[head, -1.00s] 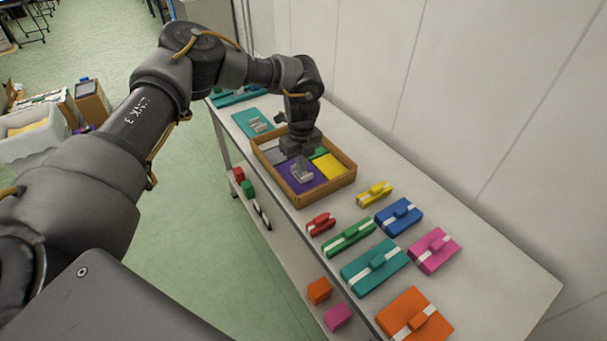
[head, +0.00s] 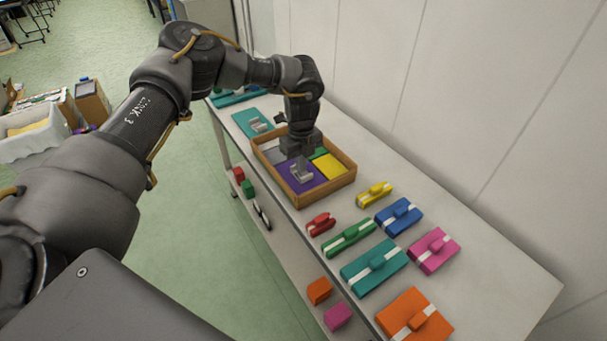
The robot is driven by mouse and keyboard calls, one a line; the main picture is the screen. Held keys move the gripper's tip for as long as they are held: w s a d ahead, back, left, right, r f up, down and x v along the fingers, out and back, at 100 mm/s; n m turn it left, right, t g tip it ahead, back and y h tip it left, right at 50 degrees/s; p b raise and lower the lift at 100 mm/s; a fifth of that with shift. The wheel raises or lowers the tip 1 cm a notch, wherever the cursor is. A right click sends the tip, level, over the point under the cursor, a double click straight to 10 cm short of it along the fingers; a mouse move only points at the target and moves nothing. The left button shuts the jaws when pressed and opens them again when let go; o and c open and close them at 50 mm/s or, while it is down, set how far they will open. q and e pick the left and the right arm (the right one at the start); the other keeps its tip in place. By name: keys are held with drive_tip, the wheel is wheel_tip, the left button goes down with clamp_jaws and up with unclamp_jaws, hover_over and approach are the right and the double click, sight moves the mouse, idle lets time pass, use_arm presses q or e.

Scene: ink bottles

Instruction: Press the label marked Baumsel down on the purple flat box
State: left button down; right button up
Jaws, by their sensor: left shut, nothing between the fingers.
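The purple flat box (head: 289,179) lies in the front left part of a wooden tray (head: 318,193) on the long table. A small pale grey piece (head: 301,171) sits on its top; it may be the label, but no writing can be read. My left gripper (head: 299,154) points down into the tray, just behind the grey piece. It is shut and empty. Its fingertips are hard to make out, and I cannot tell whether they touch the box or the piece. My right gripper is not in view.
A yellow flat box (head: 328,166) shares the tray with grey and green ones. A teal flat box (head: 248,121) with a similar grey piece lies beyond. Several banded boxes, such as a teal one (head: 362,278), fill the near table. A wall bounds the right.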

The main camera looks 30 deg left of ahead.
sight(302, 175)
use_arm(q)
drive_tip(key=shift+f+b, duration=0.4)
drive_tip(key=shift+f, duration=0.5)
idle(1.0)
wheel_tip(302, 175, up, 7)
drive_tip(key=p, duration=0.6)
drive_tip(key=shift+r, duration=0.1)
idle(0.6)
